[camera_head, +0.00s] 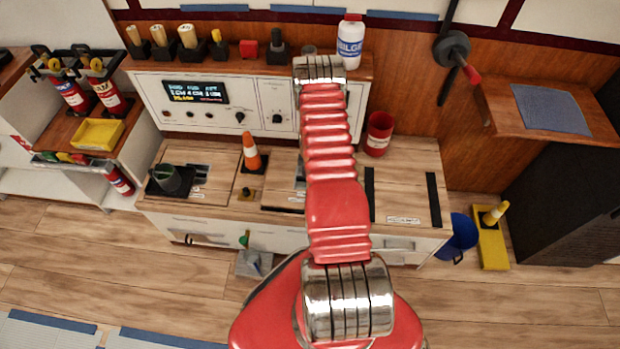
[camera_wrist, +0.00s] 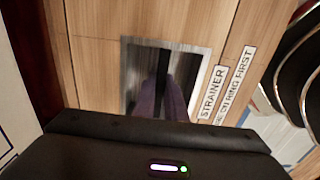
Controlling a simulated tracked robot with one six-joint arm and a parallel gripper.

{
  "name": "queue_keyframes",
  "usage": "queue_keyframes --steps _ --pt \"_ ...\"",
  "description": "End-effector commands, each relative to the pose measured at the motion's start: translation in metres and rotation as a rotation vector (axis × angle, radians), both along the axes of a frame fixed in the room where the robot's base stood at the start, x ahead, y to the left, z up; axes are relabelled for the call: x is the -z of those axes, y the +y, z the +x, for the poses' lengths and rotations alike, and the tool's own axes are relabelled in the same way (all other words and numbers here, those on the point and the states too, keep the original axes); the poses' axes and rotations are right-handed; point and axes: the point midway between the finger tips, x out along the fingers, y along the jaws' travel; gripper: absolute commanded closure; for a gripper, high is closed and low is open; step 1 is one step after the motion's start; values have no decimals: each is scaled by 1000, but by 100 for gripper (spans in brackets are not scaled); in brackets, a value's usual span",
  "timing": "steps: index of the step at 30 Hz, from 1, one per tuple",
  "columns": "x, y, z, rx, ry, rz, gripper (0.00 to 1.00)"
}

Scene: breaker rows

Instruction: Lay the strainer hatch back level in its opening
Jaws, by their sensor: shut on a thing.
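The strainer hatch (camera_wrist: 95,60) is a wooden panel in the wrist view, with a square metal-rimmed recess (camera_wrist: 203,62). A label reading STRAINER (camera_wrist: 211,92) lies to the right of the recess. My gripper (camera_wrist: 160,100) has its fingers down in the recess, shut on a dark part there, apparently the hatch's pull; the fingers hide most of it. In the head view my red arm reaches over the wooden counter (camera_head: 222,207) and hides my gripper and much of the area beneath. I cannot tell from these views whether the hatch is level or tilted.
An orange cone (camera_head: 251,152) and a dark cup (camera_head: 167,178) stand on the counter left of my arm. A blue bucket (camera_head: 458,236) and a yellow stand (camera_head: 491,245) are on the floor at right.

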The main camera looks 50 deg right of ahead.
Motion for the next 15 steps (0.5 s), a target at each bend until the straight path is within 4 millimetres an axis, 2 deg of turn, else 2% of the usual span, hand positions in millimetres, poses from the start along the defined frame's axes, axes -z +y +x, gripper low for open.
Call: queue_keyframes --steps 15 --pt "10 -1 1 0 -3 -2 100"
